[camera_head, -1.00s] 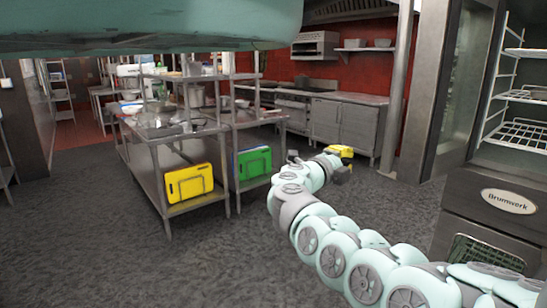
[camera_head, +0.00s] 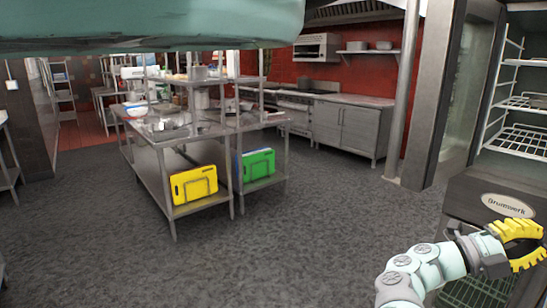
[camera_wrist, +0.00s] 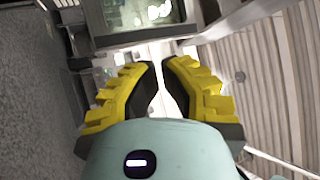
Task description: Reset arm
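My arm shows at the lower right of the head view, folded low in front of the refrigerator cabinet. My gripper (camera_head: 541,246) has yellow ribbed fingers that reach toward the right edge. In the wrist view my gripper (camera_wrist: 161,64) has two yellow and black fingers that come close together at the tips. A narrow gap stays between the tips, and nothing shows held between them.
The refrigerator cabinet (camera_head: 470,190) with wire shelves (camera_head: 520,141) stands close behind the arm. A steel table (camera_head: 165,190) holds a yellow board (camera_head: 194,185) and a green board (camera_head: 257,164). The grey floor (camera_head: 300,240) between is clear.

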